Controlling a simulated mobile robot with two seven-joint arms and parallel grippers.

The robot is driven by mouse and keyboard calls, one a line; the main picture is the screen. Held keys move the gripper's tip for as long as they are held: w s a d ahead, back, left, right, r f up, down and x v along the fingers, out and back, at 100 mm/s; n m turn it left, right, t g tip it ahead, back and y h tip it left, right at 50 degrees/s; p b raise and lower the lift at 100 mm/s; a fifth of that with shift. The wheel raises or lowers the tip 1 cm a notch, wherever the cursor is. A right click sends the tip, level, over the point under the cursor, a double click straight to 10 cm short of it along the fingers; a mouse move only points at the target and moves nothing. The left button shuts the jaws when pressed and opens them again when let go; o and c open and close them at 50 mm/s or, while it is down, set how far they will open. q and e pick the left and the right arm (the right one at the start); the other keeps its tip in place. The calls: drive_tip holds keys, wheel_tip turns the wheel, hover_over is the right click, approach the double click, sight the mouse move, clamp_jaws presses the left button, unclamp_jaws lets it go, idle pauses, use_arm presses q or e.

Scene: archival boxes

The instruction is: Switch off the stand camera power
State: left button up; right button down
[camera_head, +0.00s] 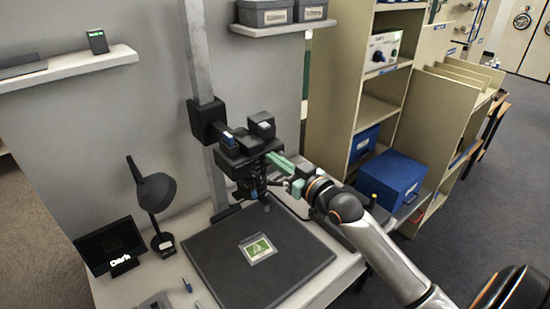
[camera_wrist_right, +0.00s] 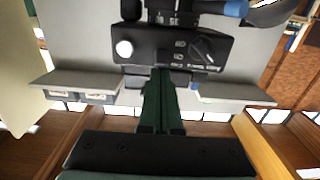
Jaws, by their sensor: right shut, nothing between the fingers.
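The black stand camera (camera_head: 240,158) is mounted on a grey column (camera_head: 203,100) above a dark copy board (camera_head: 225,265), lens side down. My right gripper (camera_head: 270,158) has green fingers and is shut and empty, with its tips at the camera's right side. In the right wrist view the shut fingertips (camera_wrist_right: 161,72) are at the lower edge of the camera's dark panel (camera_wrist_right: 165,45). The panel has a round white knob (camera_wrist_right: 124,48) on the left and a dark dial or switch (camera_wrist_right: 203,47) with small white marks on the right. Whether the tips touch the panel is unclear.
A desk lamp (camera_head: 154,192) and a small screen reading "Dark" (camera_head: 110,246) stand at the left. Shelving (camera_head: 380,110) with blue boxes (camera_head: 392,178) stands at the right, close to my right arm.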

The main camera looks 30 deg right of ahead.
drive_tip(key=shift+w, duration=0.3)
drive_tip(key=shift+f+b, duration=0.25)
drive_tip(key=shift+b, duration=0.25)
use_arm(q)
drive_tip(key=w+d+f+b, duration=0.1)
drive_tip(key=d+f+b, duration=0.2)
drive_tip(key=f+b, duration=0.7)
drive_tip(key=b, duration=0.2)
drive_tip(key=shift+w+d+f+m+h+b, duration=0.15)
drive_tip(key=shift+w+f+m+h+b, duration=0.15)
drive_tip(key=shift+f+h+b, duration=0.1)
use_arm(e)
drive_tip(key=t, duration=0.2)
drive_tip(key=f+t, duration=0.1)
drive_tip(key=t, duration=0.1)
drive_tip(key=s+f+t+y, duration=0.1)
drive_tip(key=t, duration=0.1)
drive_tip(key=shift+f, duration=0.15)
